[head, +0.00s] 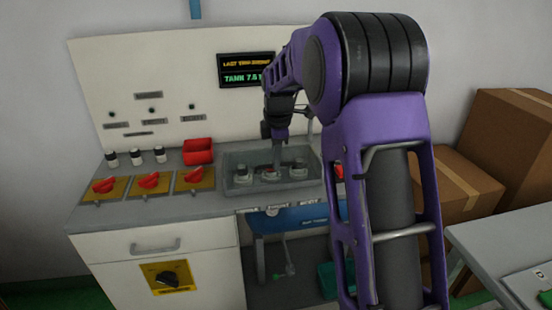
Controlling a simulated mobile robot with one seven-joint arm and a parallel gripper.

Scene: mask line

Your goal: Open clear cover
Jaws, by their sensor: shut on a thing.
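The clear cover (236,163) is a see-through, box-like lid on the grey counter, right of the red switches. The fingertips are small and dark here, so the exact spot of the hold is hard to make out. My purple arm hides the counter's right end.
Red rotary switches on yellow plates (149,182), several dark-and-white knobs (136,157) and a red box (198,151) stand left of the cover. A display (246,70) is on the back panel. Cardboard boxes (505,135) and a grey table (500,240) are at right.

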